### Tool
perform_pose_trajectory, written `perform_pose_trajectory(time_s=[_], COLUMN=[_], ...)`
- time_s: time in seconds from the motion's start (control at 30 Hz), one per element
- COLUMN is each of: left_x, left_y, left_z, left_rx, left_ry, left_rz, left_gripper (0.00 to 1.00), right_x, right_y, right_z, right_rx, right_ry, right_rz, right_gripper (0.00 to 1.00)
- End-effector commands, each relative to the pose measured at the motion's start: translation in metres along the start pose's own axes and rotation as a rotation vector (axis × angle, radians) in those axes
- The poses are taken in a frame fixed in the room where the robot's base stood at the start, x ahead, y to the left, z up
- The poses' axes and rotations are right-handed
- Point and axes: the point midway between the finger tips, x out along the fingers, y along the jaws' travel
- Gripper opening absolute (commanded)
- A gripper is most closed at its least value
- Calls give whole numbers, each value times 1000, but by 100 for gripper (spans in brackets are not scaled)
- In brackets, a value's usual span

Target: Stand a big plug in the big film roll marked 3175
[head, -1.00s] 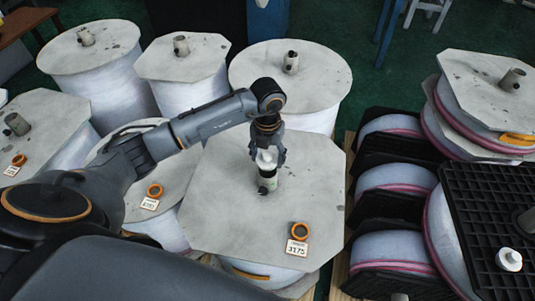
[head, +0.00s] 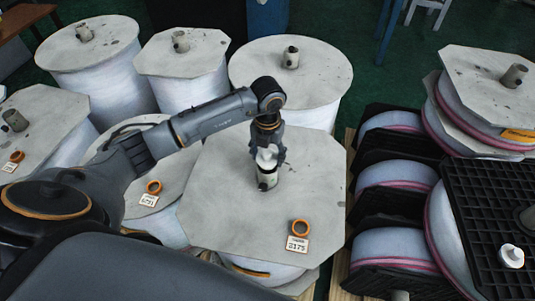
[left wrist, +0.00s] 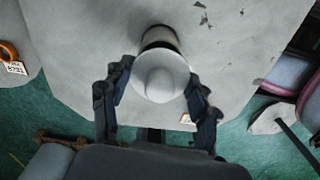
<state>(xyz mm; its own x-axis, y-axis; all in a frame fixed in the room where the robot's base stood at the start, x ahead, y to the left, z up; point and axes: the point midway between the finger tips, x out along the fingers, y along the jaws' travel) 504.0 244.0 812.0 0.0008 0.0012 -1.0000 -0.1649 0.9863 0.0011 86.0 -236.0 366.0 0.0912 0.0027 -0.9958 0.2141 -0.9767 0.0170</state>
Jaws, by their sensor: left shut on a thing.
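The big film roll marked 3175 (head: 225,215) stands upright in the middle of the head view, with a pale octagonal top and a label (head: 297,243) beside an orange ring. A short core (head: 267,180) rises from the middle of its top. My left gripper (head: 266,156) is shut on a white big plug (head: 266,163) right over this core. In the left wrist view the plug (left wrist: 160,80) shows as a rounded white end between the fingers, with the core (left wrist: 159,38) partly hidden behind it. I cannot tell whether the plug is inside the core. My right gripper is not in view.
Other upright rolls stand behind and to the left; one at left bears a label and orange ring (head: 154,187). At right, rolls lie on their sides in black racks (head: 385,235). Another white plug (head: 511,256) stands on a black slatted top (head: 480,215).

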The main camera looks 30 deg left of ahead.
Motion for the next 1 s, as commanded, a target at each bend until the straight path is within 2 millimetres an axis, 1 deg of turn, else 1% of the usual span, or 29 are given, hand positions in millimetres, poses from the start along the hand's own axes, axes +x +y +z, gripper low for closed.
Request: perform_pose_trajectory(time_s=[0.2,0.6,1.0], left_x=[0,0,8], left_y=[0,0,0], left_z=[0,0,0], left_rx=[0,0,0], left_ry=[0,0,0], left_rz=[0,0,0], left_gripper=[29,29,29], right_x=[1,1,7], right_y=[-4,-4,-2], right_z=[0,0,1], right_rx=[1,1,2], right_ry=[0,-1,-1], right_rz=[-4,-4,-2], right_gripper=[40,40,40])
